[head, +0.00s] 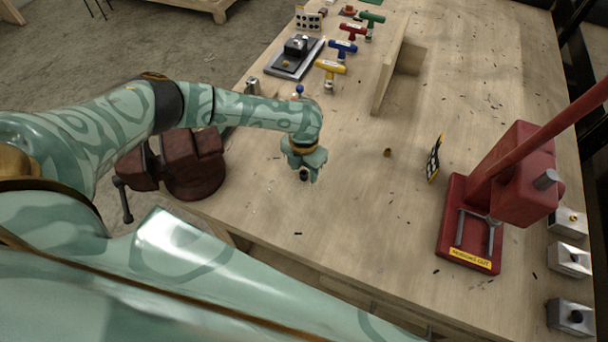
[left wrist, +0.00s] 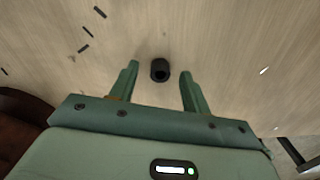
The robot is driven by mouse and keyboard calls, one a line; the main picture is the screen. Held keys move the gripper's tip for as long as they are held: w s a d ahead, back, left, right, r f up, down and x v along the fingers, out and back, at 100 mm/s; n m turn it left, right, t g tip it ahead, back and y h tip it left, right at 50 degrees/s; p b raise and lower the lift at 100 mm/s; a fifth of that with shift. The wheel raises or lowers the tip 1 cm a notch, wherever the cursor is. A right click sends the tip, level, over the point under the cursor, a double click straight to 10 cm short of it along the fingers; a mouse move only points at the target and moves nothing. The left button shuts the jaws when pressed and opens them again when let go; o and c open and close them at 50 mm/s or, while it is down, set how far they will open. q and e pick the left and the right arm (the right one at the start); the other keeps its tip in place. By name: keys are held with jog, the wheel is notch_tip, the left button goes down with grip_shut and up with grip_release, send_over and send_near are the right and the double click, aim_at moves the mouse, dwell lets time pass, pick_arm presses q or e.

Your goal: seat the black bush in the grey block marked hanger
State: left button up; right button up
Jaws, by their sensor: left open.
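The black bush (left wrist: 160,70) is a short hollow cylinder standing on the bench. In the left wrist view it lies between the tips of my left gripper (left wrist: 159,76), with a gap to each finger. In the head view my left gripper (head: 305,167) points down over the bench, and the dark bush (head: 304,175) shows at its fingertips. The gripper is open. Grey blocks stand along the right edge: an upper one (head: 567,223), a middle one (head: 569,259) and a lower one (head: 571,317). I cannot read which is marked hanger. My right gripper is not in view.
A red press (head: 525,175) stands at the right, before the grey blocks. A dark red vise (head: 190,165) is at the left edge. T-handled tools and a wooden divider (head: 390,70) are farther back.

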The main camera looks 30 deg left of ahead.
pick_arm(q)
jog(key=shift+f, duration=0.35)
grip_shut()
jog(key=shift+r, duration=0.1)
